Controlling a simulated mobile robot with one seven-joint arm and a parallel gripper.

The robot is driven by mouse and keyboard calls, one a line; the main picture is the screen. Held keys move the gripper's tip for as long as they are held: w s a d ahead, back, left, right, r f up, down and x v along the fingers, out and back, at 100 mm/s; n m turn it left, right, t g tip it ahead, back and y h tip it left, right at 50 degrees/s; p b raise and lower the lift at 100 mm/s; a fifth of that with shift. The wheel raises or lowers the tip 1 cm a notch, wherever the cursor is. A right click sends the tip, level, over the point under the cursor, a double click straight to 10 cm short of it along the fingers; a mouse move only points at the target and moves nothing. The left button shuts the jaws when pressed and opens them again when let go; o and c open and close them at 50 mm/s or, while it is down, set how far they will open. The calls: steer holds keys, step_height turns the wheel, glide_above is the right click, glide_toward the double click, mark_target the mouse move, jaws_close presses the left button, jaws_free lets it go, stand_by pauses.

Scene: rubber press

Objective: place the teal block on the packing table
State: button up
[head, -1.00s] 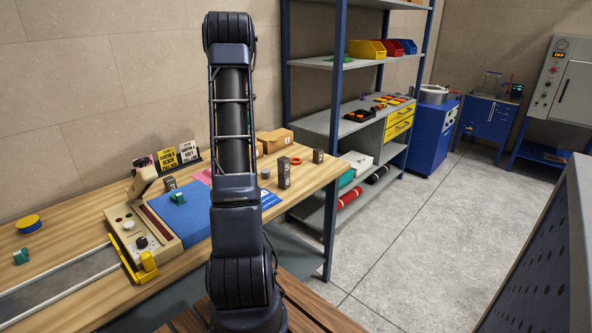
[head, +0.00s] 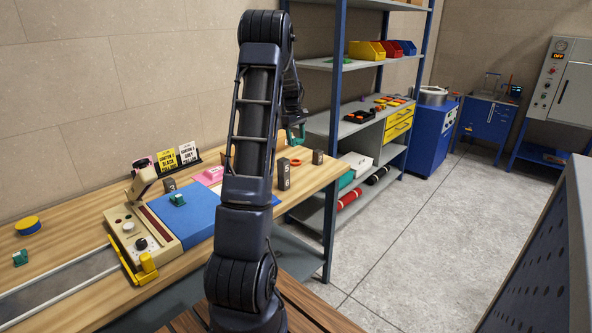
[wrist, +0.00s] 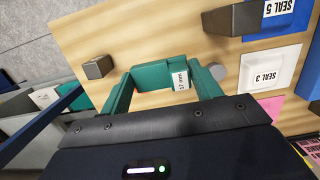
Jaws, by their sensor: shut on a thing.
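My gripper (wrist: 160,85) is shut on a teal block (wrist: 152,73) with a white "17 mm" label, seen between its teal fingers in the wrist view. In the head view my gripper (head: 296,135) shows beside the upper arm, above the far right part of the wooden table (head: 315,180); the block cannot be told apart from the fingers there. In the wrist view bare wood (wrist: 135,35) lies beyond the block. Whether the block touches the table is hard to tell. I cannot tell which surface is called the packing table.
Dark blocks (wrist: 97,67) (wrist: 235,18), a grey cylinder (wrist: 217,71), and SEAL 5 (wrist: 285,15) and SEAL 3 (wrist: 270,72) cards lie near the gripper. Green pieces sit on the blue mat (head: 195,225) and at left (head: 20,257). A shelf rack (head: 340,125) stands behind right.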

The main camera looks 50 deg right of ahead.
mark_target(297, 175)
step_height(297, 175, down, 16)
steer(key=shift+r, duration=0.2)
stand_by(0.4)
steer(key=shift+f, duration=0.1)
steer(key=o, duration=1.1)
